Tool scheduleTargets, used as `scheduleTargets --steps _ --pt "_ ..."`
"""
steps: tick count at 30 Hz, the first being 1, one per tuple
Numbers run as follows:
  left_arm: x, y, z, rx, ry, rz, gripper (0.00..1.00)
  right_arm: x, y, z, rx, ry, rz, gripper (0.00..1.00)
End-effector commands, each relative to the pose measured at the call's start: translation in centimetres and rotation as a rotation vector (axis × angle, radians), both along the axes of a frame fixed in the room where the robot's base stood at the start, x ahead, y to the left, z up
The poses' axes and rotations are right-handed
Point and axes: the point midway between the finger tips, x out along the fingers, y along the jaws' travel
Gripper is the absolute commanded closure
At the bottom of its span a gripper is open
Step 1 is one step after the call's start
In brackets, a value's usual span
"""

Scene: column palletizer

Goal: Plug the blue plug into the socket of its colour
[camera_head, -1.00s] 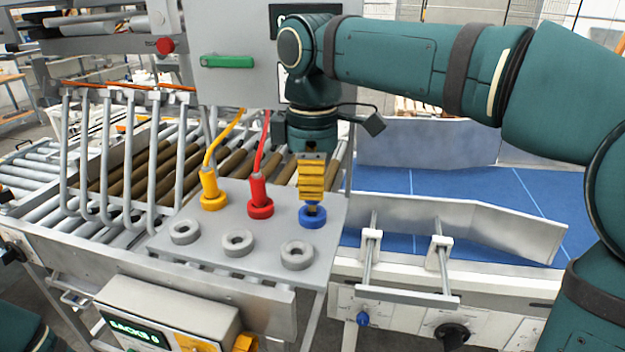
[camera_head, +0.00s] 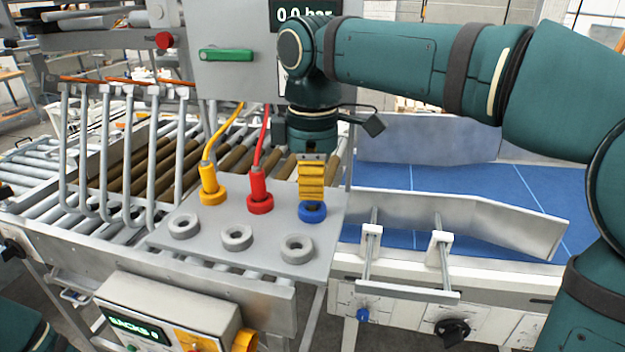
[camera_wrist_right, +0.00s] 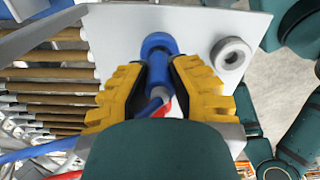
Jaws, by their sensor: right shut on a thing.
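My right gripper (camera_head: 312,200) points straight down with yellow fingers. It is shut on the blue plug (camera_wrist_right: 158,58), which shows between the fingers in the right wrist view. The plug stands upright at the blue socket (camera_head: 312,213), the back-right ring on the grey plate (camera_head: 265,248). The fingertips are just above this ring and hide most of the plug in the head view. I cannot tell how deep the plug sits. My left gripper is out of view.
A yellow plug (camera_head: 210,180) and a red plug (camera_head: 259,185) stand in the back row, left of my gripper, with cables rising. Several grey rings (camera_head: 237,238) line the front row. A control box (camera_head: 160,312) sits below; a blue conveyor (camera_head: 450,190) lies right.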

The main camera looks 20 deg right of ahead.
Motion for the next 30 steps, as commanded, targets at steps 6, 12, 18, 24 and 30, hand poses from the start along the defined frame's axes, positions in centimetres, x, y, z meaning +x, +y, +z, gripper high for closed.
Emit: scheduleTargets --steps 6,12,18,24,30 --pt "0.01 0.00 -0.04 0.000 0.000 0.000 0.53 0.00 0.00 -0.07 0.000 0.000 0.000 1.00" --pt "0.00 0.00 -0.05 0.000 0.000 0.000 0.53 0.00 0.00 -0.07 0.000 0.000 0.000 1.00" --pt "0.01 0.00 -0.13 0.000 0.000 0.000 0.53 0.00 0.00 -0.23 0.000 0.000 0.000 1.00" --pt "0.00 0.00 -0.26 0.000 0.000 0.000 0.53 0.01 0.00 -0.45 0.000 0.000 0.000 1.00" --pt "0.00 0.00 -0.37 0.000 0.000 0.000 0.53 0.01 0.00 -0.66 0.000 0.000 0.000 1.00"
